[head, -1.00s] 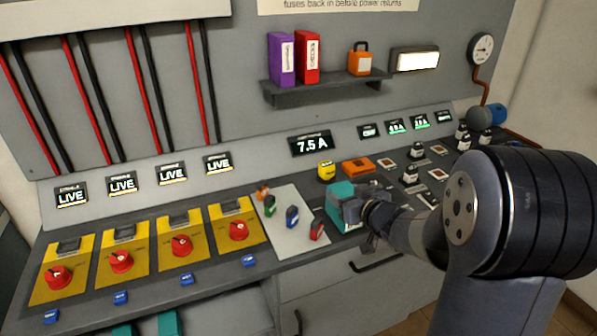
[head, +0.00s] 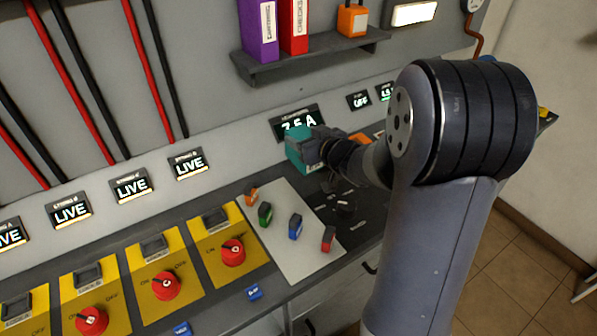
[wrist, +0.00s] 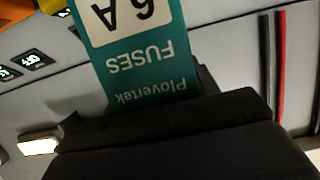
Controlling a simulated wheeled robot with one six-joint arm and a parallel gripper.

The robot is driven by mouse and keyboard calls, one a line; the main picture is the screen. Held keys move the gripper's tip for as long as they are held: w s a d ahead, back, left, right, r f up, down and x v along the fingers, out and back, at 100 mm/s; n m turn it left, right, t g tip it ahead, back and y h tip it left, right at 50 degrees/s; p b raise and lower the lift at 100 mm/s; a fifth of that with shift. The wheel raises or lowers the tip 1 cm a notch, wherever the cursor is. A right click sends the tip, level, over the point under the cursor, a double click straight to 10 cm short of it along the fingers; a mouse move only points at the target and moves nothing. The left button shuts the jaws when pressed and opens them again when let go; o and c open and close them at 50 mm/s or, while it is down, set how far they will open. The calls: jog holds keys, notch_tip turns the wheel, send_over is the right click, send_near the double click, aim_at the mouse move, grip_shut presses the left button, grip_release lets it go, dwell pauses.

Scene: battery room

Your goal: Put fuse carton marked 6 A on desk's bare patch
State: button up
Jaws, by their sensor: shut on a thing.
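The teal fuse carton (head: 299,152) is held in my gripper (head: 318,153), in front of the lower part of the 7.5 A display. The wrist view shows its teal face (wrist: 142,60) upside down, with "6A", "FUSES" and "Plovertek" readable. My gripper is shut on the carton, and it seems to be raised above the desk. The dark desk top (head: 346,229) shows to the right of the pale mat, with printed marks and a small control on it. My arm hides the desk farther right, and I cannot tell which part is the bare patch.
The pale mat (head: 279,246) carries several small coloured pieces. Yellow switch panels (head: 222,268) with red knobs fill the desk's left. A wall shelf (head: 300,62) with purple and red binders and an orange item hangs above. The 7.5 A display (head: 298,122) is behind the carton.

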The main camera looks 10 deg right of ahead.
notch_tip(320, 180, down, 9)
jog(key=shift+r+b, duration=0.1)
jog(key=shift+b, duration=0.45)
jog(key=shift+f, duration=0.25)
jog(key=o, duration=1.3)
jog(key=shift+r, duration=0.15)
jog(key=shift+s+d+r, duration=0.1)
jog(key=shift+s+d, duration=0.05)
jog(key=shift+s, duration=0.1)
jog(key=v, duration=1.1)
jog(key=shift+s+r, duration=0.1)
jog(key=shift+s, duration=0.15)
